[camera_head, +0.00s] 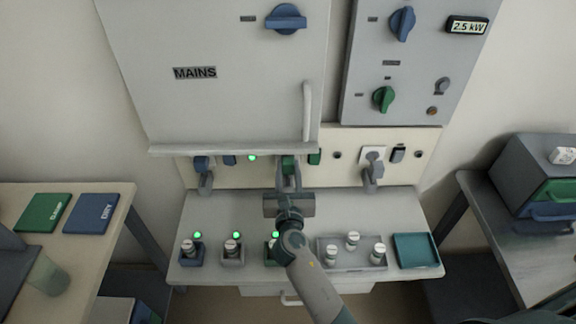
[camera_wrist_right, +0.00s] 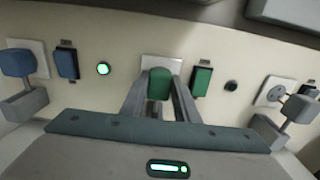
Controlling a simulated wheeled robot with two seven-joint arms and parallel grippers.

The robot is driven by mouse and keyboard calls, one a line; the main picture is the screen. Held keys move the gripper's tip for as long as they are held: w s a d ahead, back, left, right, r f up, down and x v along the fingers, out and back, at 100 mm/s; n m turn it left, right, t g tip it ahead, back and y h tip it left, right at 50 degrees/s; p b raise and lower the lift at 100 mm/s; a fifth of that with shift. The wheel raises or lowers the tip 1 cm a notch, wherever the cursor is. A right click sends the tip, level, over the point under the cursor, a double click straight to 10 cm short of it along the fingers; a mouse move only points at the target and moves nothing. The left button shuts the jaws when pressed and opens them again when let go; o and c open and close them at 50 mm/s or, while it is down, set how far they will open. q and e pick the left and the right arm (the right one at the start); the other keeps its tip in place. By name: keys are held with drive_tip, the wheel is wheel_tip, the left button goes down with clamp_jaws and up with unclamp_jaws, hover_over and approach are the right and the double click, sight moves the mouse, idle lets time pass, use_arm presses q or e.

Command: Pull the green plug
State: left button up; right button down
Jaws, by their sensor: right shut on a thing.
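The green plug (camera_wrist_right: 159,84) sits at a white socket plate (camera_wrist_right: 161,64) on the cream panel in the right wrist view. It also shows small in the head view (camera_head: 288,163). My right gripper (camera_wrist_right: 158,97) is shut on the green plug, with one finger on each side of it. Whether the plug's pins are in the socket is hidden. My left gripper is not in view.
A blue plug (camera_wrist_right: 17,63) with a grey holder is at the left, and a grey plug (camera_wrist_right: 299,108) at the right. A green switch (camera_wrist_right: 201,81) is close beside the gripper. The MAINS cabinet (camera_head: 215,70) overhangs the panel.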

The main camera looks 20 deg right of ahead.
drive_tip(key=v, duration=0.2)
drive_tip(key=shift+s+a, duration=0.1)
drive_tip(key=shift+s, duration=0.2)
drive_tip(key=shift+w+f, duration=0.1)
drive_tip(key=shift+f, duration=0.05)
drive_tip(key=c, duration=1.4)
unclamp_jaws()
drive_tip(key=shift+o, duration=0.2)
drive_tip(key=v, duration=1.7)
drive_tip(key=shift+s+r+b, duration=0.25)
drive_tip(key=shift+s+b, duration=0.1)
